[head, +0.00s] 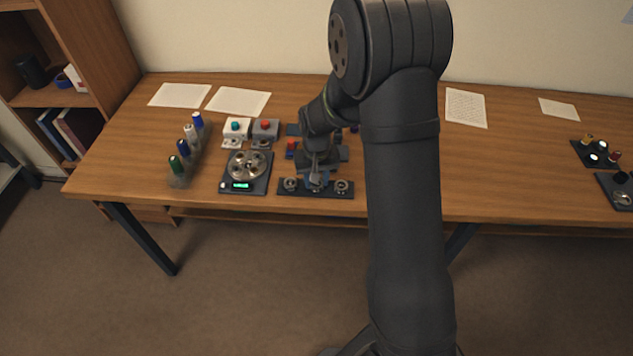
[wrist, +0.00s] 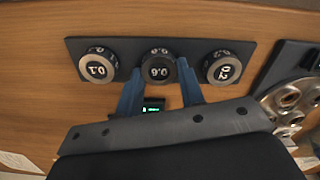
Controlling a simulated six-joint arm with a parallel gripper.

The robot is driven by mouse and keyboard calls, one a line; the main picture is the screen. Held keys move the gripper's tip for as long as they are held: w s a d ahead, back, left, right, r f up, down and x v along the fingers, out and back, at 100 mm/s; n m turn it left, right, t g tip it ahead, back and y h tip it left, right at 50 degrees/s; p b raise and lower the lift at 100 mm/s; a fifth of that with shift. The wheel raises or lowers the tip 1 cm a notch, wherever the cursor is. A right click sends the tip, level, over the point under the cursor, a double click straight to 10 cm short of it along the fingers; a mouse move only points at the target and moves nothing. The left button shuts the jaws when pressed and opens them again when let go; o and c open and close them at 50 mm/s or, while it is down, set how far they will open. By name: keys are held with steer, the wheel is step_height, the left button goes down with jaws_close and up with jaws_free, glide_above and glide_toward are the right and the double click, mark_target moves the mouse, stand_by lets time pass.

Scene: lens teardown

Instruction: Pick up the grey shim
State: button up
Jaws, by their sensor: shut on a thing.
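A dark rack plate (wrist: 207,48) bears three round disc-shaped pieces with printed numbers in the wrist view. The middle one, a dark grey shim (wrist: 158,54), is between the blue fingers of my gripper (wrist: 159,68). My gripper is shut on this shim, one finger on each side. The shim still looks in line with the other two; I cannot tell whether it touches the plate. In the head view my gripper (head: 316,182) is over the middle of the rack plate (head: 334,193), and the fingers hide the grey shim there.
Two silver-faced discs, left (wrist: 97,64) and right (wrist: 221,67), flank the grey shim closely. A device with a round holed metal top and green display (head: 248,166) stands left of the rack. Further left is a row of coloured-topped pieces (head: 178,165).

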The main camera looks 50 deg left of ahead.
steer(key=shift+r, duration=0.15)
step_height(320, 180, up, 4)
steer(key=shift+w+d+r, duration=0.15)
steer(key=w+d+r, duration=0.5)
steer(key=d+r, duration=0.1)
steer(key=d, duration=0.3)
steer(key=w+a+r+m, duration=0.1)
steer(key=w+a+r, duration=0.1)
steer(key=a, duration=0.7)
steer(key=w+a+r+m, duration=0.1)
steer(key=a, duration=0.9)
steer(key=a+f, duration=0.1)
steer(key=f, duration=0.1)
steer(key=s+a+f+n, duration=0.1)
steer(key=f, duration=0.1)
steer(key=f+n, duration=0.1)
steer(key=f, duration=0.1)
steer(key=shift+s+a+f, duration=0.15)
steer(key=shift+a+f, duration=0.05)
steer(key=shift+a, duration=0.2)
steer(key=shift+s+a+f, duration=0.1)
steer(key=shift+a+f, duration=0.05)
steer(key=shift+f, duration=2.4)
steer(key=shift+f, duration=0.4)
